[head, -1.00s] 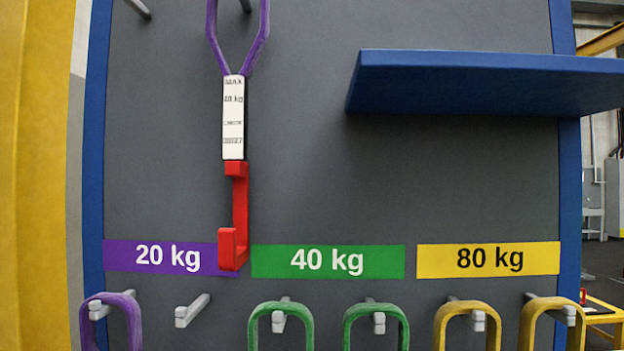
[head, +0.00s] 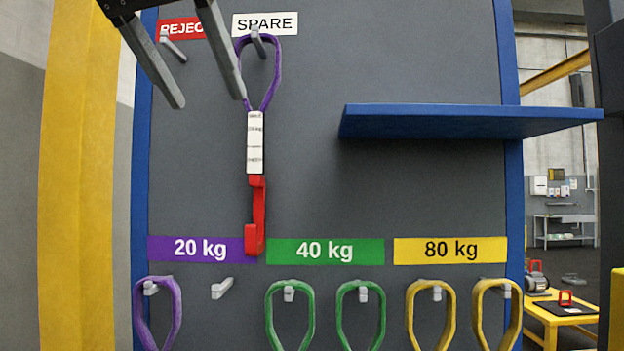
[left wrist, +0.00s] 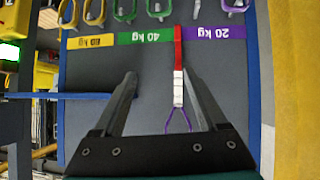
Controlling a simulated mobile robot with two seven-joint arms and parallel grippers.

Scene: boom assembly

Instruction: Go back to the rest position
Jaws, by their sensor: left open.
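My left gripper (head: 212,95) comes in at the upper left of the head view, in front of the grey board. It is open, its two dark fingers apart; they also show in the left wrist view (left wrist: 160,95). A purple sling (head: 275,75) with a white tag and a red hook (head: 257,215) hangs on the peg under the SPARE label (head: 265,23). In the left wrist view the purple sling (left wrist: 178,120) appears between the fingers, farther off on the board, and I see no grip on it. My right gripper is not in view.
A blue shelf (head: 430,122) juts out at the right of the board. Below, a purple sling (head: 172,315), green slings (head: 308,315) and yellow slings (head: 450,315) hang on pegs. One peg (head: 222,288) under the 20 kg label is bare. A yellow column (head: 80,180) stands at left.

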